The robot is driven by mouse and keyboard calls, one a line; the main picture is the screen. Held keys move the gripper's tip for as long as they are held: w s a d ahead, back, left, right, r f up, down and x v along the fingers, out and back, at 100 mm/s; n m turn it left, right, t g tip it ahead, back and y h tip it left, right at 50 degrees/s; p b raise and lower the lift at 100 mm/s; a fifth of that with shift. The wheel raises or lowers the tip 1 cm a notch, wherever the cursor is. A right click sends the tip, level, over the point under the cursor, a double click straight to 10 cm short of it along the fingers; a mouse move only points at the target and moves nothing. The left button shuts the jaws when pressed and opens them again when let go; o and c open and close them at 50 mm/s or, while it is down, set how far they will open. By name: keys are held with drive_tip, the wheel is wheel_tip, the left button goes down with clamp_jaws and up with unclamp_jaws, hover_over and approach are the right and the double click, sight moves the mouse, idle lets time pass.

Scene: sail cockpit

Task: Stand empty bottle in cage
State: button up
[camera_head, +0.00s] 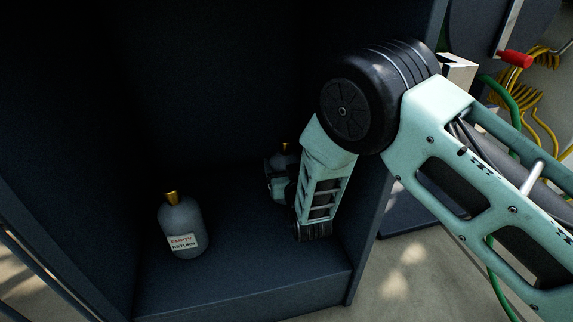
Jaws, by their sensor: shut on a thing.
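A grey bottle (182,228) with a brass top and a label reading "EMPTY RETURN" stands upright on the floor of the dark cage (245,292), at the left. My arm reaches into the cage from the right. My gripper (276,185) is low inside, to the right of and behind that bottle. It is shut on a second dark bottle (285,149) with a brass top. This bottle looks upright, but the gripper and arm hide much of it. I cannot tell whether its base touches the floor.
The cage has dark walls and a low front lip. Its floor is clear between the two bottles. To the right are a green hose (505,100), yellow coiled lines (545,60) and a red handle (515,58). A rail runs at the lower left.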

drive_tip(key=shift+r, duration=0.1)
drive_tip(key=o, duration=1.5)
drive_tip(key=shift+f, duration=0.25)
drive_tip(key=shift+o, duration=0.2)
drive_tip(key=shift+r, duration=0.1)
drive_tip(key=p+v, duration=0.6)
drive_tip(key=v, duration=0.6)
drive_tip(key=shift+r, duration=0.1)
